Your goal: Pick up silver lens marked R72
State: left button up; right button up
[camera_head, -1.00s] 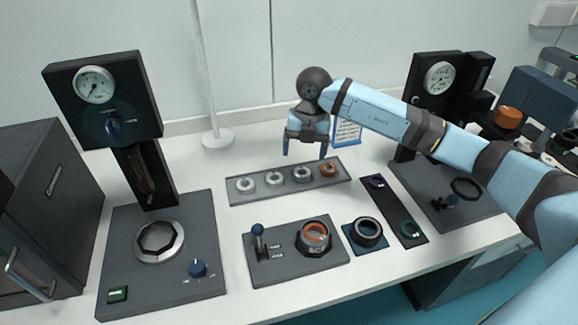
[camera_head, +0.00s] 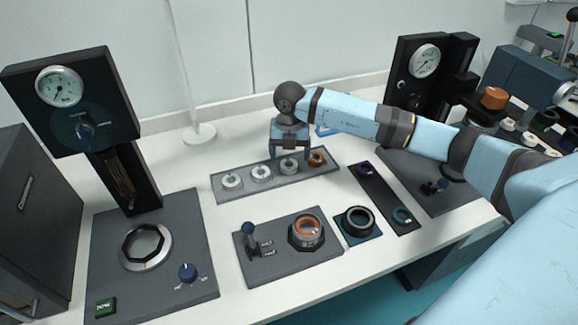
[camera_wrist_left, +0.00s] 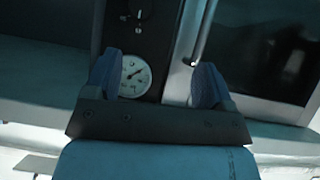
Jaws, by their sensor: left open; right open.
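A grey tray (camera_head: 246,186) holds a row of three silver lenses and one orange lens (camera_head: 316,158). The silver lenses are the left one (camera_head: 232,181), the middle one (camera_head: 261,173) and the right one (camera_head: 289,167). Their markings are too small to read, so I cannot tell which is R72. My right gripper (camera_head: 289,156) is open and points down, its fingers just above and either side of the right silver lens; contact cannot be told. My left gripper (camera_wrist_left: 156,84) is open and empty in the left wrist view, and does not show in the head view.
A lever panel (camera_head: 270,265) with an orange-ringed mount (camera_head: 306,232), a teal pad with a black ring (camera_head: 358,221), and a dark strip (camera_head: 383,198) lie in front. Gauge stands rise at left (camera_head: 60,86) and right (camera_head: 425,60). A thin pole (camera_head: 183,70) stands behind.

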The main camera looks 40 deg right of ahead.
aim_at(289, 165)
notch_tip(289, 165, down, 4)
jog(key=shift+w+f, duration=0.1)
jog(key=shift+f, duration=0.1)
jog(key=shift+a, duration=0.1)
jog(key=c, duration=1)
jog(key=shift+r, duration=0.15)
